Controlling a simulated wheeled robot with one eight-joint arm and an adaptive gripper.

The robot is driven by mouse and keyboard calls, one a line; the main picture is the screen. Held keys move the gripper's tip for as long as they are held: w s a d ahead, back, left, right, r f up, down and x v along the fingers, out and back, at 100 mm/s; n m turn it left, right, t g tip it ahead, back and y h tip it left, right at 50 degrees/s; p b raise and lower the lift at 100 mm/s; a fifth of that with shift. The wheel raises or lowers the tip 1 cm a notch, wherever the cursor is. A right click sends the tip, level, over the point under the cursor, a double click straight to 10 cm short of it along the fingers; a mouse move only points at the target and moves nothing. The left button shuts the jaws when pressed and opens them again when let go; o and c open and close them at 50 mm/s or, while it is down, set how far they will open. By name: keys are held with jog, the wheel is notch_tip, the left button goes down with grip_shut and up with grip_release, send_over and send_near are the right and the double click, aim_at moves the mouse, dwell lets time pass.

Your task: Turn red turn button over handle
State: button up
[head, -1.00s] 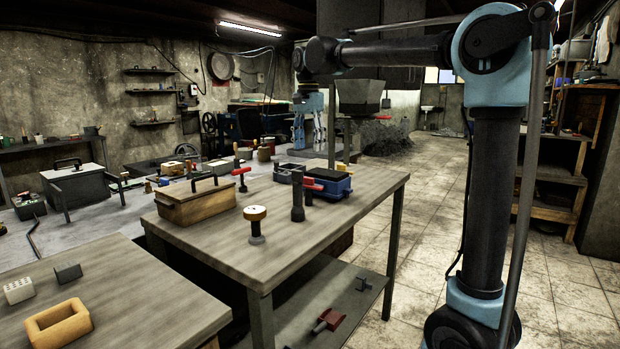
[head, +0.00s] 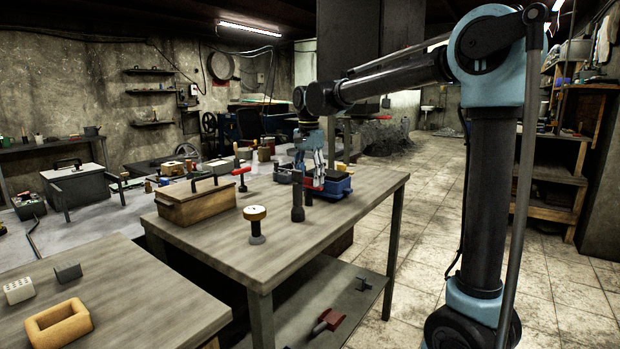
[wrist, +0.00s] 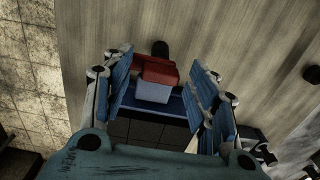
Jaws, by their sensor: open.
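A red piece (wrist: 160,72), which looks like the turn button, lies between the fingers of my gripper in the wrist view, above a pale grey-blue block (wrist: 153,92). Both are at a blue box (wrist: 176,106). In the head view the blue box (head: 338,186) stands at the far right end of the wooden table, and the red piece (head: 307,183) is partly hidden by my fingers. My gripper (head: 314,178) points down over the box; it also shows in the wrist view (wrist: 160,62). Its fingers are open, one on each side of the red piece. No handle can be made out clearly.
A dark upright cylinder (head: 297,203) stands close in front of the blue box. A round-topped tool (head: 255,222) and a wooden box with a handle (head: 196,203) stand farther left. Another red part (head: 242,172) sits behind them. The table's near right corner is clear.

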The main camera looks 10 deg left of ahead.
jog(key=c, duration=1.1)
jog(key=shift+o, duration=0.2)
jog(key=shift+n, duration=0.4)
jog(key=n, duration=0.3)
jog(key=shift+n, duration=0.4)
jog(key=n, duration=0.9)
jog(key=shift+n, duration=2.2)
